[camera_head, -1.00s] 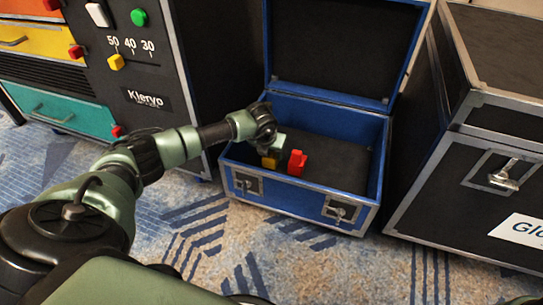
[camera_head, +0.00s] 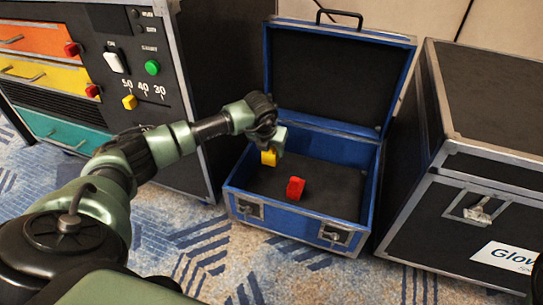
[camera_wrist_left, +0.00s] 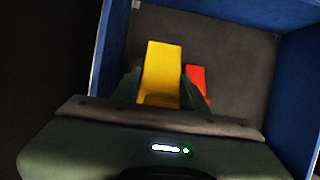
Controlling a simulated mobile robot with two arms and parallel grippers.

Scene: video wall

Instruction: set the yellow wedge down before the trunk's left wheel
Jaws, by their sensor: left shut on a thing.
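The yellow wedge (camera_head: 268,158) is held in my left gripper (camera_head: 274,146), over the open blue case. In the left wrist view the yellow wedge (camera_wrist_left: 162,68) sits between the two dark fingers (camera_wrist_left: 157,88), which are shut on it. A red block (camera_head: 295,188) lies on the dark floor of the blue case, and also shows in the wrist view (camera_wrist_left: 198,80). My right gripper is not in view. No wheel can be made out clearly, and I cannot tell which case is the trunk.
The blue case (camera_head: 290,219) has its lid (camera_head: 330,75) raised behind. A black case (camera_head: 440,225) with metal edges stands close at right. A cabinet with coloured drawers (camera_head: 45,75) stands at left. Patterned carpet (camera_head: 215,255) is bare in front.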

